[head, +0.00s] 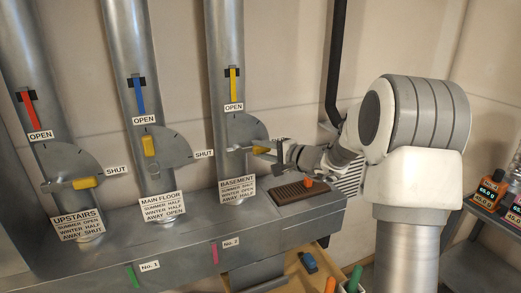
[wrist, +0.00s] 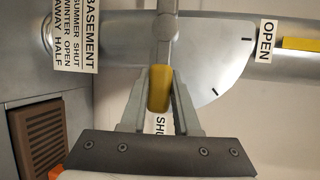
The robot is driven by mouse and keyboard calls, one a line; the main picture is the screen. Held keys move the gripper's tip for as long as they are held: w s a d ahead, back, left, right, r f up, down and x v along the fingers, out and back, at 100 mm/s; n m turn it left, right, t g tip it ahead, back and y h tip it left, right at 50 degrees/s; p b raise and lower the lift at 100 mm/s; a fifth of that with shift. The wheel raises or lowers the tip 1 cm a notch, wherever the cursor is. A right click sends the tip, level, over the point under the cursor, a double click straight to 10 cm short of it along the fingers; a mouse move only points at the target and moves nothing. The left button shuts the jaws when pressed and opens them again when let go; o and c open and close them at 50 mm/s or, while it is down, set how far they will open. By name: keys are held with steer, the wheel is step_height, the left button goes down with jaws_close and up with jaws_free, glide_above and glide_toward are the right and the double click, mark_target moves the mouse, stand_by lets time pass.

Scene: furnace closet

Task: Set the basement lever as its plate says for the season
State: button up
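The basement lever's yellow handle (head: 261,150) points right, toward a partly hidden SHUT label, on the third duct. It also shows in the wrist view (wrist: 159,90), in line with the SHUT label (wrist: 160,125). My gripper (head: 281,154) reaches it from the right. In the wrist view its two fingers lie against both sides of the handle, seemingly closed on it. The basement plate (head: 237,190) reads summer shut, winter open, away half; it is also in the wrist view (wrist: 76,38). The OPEN label (head: 234,107) is above the dial. No season sign is readable here.
The main floor lever (head: 150,145) points up toward OPEN; the upstairs lever (head: 85,183) points right toward SHUT. A brown vent grille (head: 298,192) with an orange item lies below my gripper. A shelf (head: 485,225) with bottles stands at the right.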

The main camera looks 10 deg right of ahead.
jaws_close()
stand_by(1.0)
